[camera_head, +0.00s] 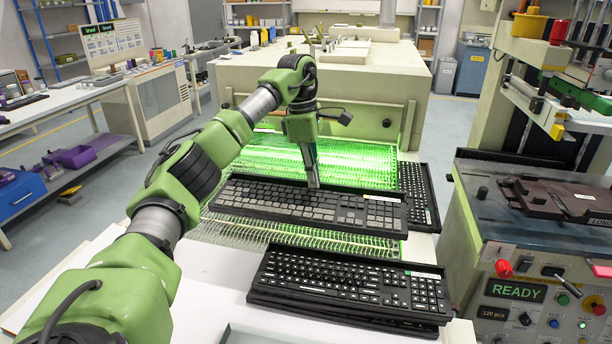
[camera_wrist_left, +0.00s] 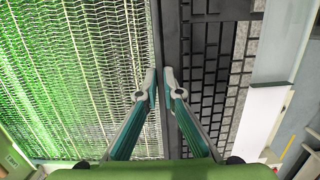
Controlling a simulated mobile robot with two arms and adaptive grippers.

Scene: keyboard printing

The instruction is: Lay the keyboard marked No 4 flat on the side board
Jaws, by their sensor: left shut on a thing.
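A black keyboard with grey keys (camera_head: 300,203) lies across the glowing mesh belt in the head view. A small pale label sits near its far right edge, too small to read, so I cannot tell its number. My left gripper (camera_head: 313,183) reaches down to the keyboard's far long edge and is shut on it. In the left wrist view my left gripper's fingertips (camera_wrist_left: 160,78) pinch the rim of the keyboard (camera_wrist_left: 208,75), with the mesh on the left. I cannot tell whether the keyboard touches the belt. My right gripper is not in view. Which surface is the side board is unclear.
Another keyboard (camera_head: 416,190) lies at the belt's right side. Stacked keyboards with white-marked keys (camera_head: 345,283) rest on the white near table (camera_head: 215,305). The mesh belt (camera_head: 215,228) comes out of a large beige oven (camera_head: 350,85). A press panel marked READY (camera_head: 515,290) stands at right.

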